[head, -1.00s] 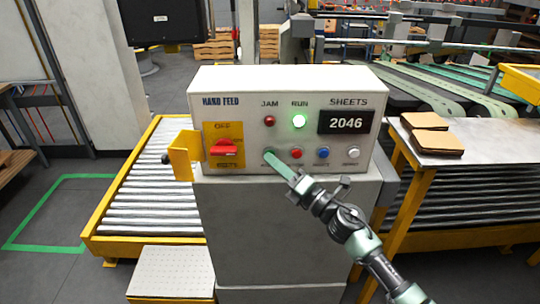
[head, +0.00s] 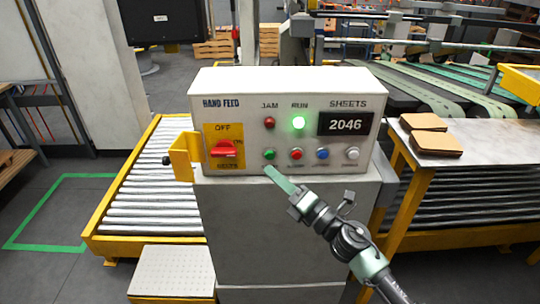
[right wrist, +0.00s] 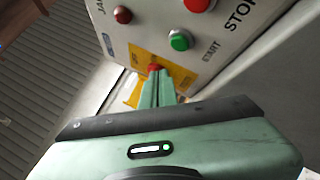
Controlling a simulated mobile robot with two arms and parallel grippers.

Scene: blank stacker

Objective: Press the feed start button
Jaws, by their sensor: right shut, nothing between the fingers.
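The feed start button is the green one (head: 269,154) at the left of the lower button row on the white control box (head: 285,80). In the right wrist view the green button (right wrist: 181,40) has the label START beside it. My right gripper (head: 268,170) is shut and empty, just below and in front of the green button, apart from it. Its fingers (right wrist: 155,88) point toward the panel in the right wrist view. The green RUN lamp (head: 298,123) is lit and the counter (head: 345,123) reads 2046. My left gripper is not in view.
A red rotary switch (head: 224,149) on a yellow plate sits left of the buttons, with a yellow bracket (head: 183,157) at the box's edge. Red (head: 296,154), blue (head: 322,154) and white (head: 352,153) buttons stand to the right. A table (head: 480,150) with cardboard blanks is at right.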

